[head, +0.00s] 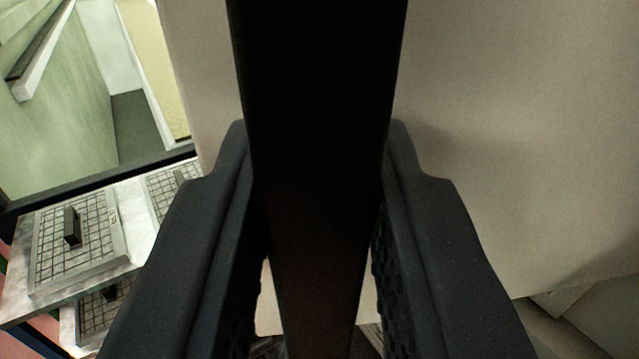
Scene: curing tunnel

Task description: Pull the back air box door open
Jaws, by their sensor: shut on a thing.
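A wide black bar handle (318,60) runs down the middle of the head view, close to the camera. A pale beige panel (520,130) lies behind it on both sides and looks like the air box door. My gripper (318,150) has one dark finger on each side of the handle and is shut on it. The handle and fingers hide the middle of the panel. I cannot tell from this one view whether the door is ajar, nor which door it is.
At the left, grey gridded panels (75,240) with small black grips lie on a pale surface. Above them is a greenish panel (55,120) with a light bar (40,50). Beige edges (575,310) show at the lower right.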

